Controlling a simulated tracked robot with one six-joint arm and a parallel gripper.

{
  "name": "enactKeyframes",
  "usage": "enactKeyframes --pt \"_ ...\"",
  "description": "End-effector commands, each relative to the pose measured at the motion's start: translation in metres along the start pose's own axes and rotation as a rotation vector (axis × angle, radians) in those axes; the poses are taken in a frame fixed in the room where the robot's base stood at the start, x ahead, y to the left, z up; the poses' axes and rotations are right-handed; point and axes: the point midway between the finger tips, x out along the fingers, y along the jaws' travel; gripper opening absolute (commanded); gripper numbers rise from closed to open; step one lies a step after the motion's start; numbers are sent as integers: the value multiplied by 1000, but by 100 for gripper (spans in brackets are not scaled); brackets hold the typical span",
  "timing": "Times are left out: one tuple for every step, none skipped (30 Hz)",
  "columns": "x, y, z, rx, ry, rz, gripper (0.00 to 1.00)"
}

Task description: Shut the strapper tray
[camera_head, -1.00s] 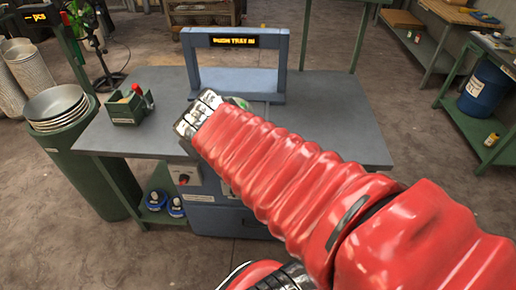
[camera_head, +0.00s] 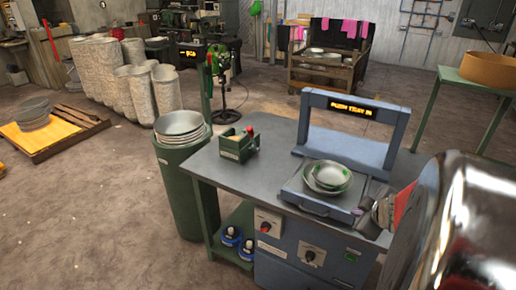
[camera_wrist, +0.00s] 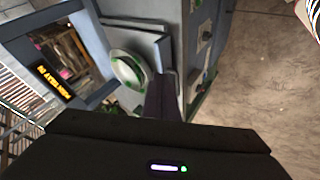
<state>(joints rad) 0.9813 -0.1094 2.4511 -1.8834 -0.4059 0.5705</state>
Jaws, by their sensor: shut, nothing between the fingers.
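The strapper is a blue-grey arch (camera_head: 394,142) with a lit sign reading "PUSH TRAY IN" (camera_head: 352,107); it stands on a grey bench. Its tray (camera_head: 298,192) sticks out toward the bench's front edge, with a bar handle (camera_head: 305,206). Stacked pale bowls with green marks (camera_head: 331,174) rest on it. In the wrist view the bowls (camera_wrist: 130,68) and tray (camera_wrist: 163,52) lie just beyond my gripper (camera_wrist: 162,92), whose dark fingers are shut and empty. In the head view my gripper (camera_head: 376,214) is by the tray's right side; whether it touches is unclear.
A small green box (camera_head: 239,145) sits on the bench's left. A green bin with stacked bowls (camera_head: 181,126) stands left of the bench. Control knobs (camera_head: 266,227) are on the front cabinet below the tray. Open floor (camera_head: 95,220) lies at left.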

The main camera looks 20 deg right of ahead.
Motion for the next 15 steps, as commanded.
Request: enactKeyframes --pt "2 -8 12 -1 -3 -40 0" --pt "3 -14 18 -4 -1 -63 0" --pt "4 -20 23 -6 0 -90 0" --pt "4 -24 27 -7 1 -106 0" --pt "4 -27 30 -9 2 -121 0" --pt "4 -31 33 -12 3 -136 0" --pt "4 -32 34 -12 3 -143 0" --pt "4 -33 36 -11 3 -149 0" --pt "4 -34 36 -13 4 -154 0" --pt "4 -35 36 -13 4 -155 0" --pt "4 -35 36 -13 4 -155 0" --pt "4 -35 36 -14 4 -155 0" --pt "4 -35 36 -14 4 -154 0" --pt "4 -34 36 -14 4 -154 0" --pt "4 -34 36 -14 4 -154 0"
